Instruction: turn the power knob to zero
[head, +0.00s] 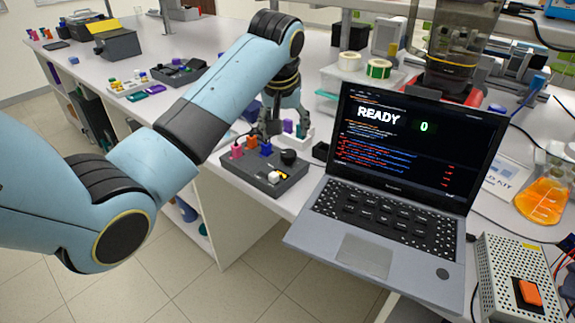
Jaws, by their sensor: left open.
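A dark grey control box (258,182) lies near the bench's front edge, left of the laptop. A round black knob (289,157) sits on its back right part; I take it for the power knob, and its setting is too small to read. Pink, orange and blue pieces stand along the box's back left side, and a small white and yellow part (275,177) is at its front. My left gripper (272,128) points down just behind the box, open and apart from the knob. My right gripper is not in view.
An open laptop (390,200) stands right of the box; its screen reads "READY" and "0". A flask of orange liquid (543,200) and a perforated metal unit with an orange switch (530,292) are at the right. A rack with coloured pieces stands behind my gripper.

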